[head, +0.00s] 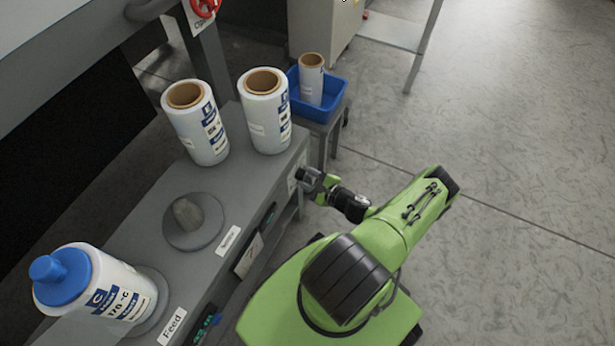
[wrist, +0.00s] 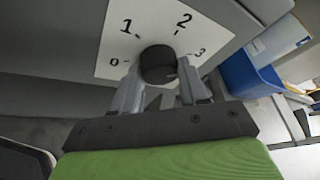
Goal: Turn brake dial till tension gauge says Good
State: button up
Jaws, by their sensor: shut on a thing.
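The brake dial (wrist: 158,64) is a dark round knob on a white scale plate (wrist: 112,55) marked 0 to 3. In the wrist view, the fingers of my gripper (wrist: 160,82) stand on both sides of the dial and are shut on it. I cannot clearly tell which number the dial points to. In the head view my gripper (head: 309,180) is at the right end of the grey machine bench, and the dial is hidden there. A small pale panel (head: 248,256) on the bench front, near a white label, may be the tension gauge; its reading is too small to tell.
Two white film rolls (head: 203,135) (head: 270,125) stand on the bench (head: 150,215). A blue-capped roll (head: 110,292) is at the near left, by a "Feed" label (head: 172,327). A blue bin (head: 333,107) holding a roll stands beyond my gripper. The floor at right is clear.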

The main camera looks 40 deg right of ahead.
jog(key=o, duration=1)
jog(key=shift+o, duration=0.2)
jog(key=p+v, duration=0.4)
jog(key=v, duration=1.1)
jog(key=shift+s, duration=0.4)
jog(key=shift+r, duration=0.15)
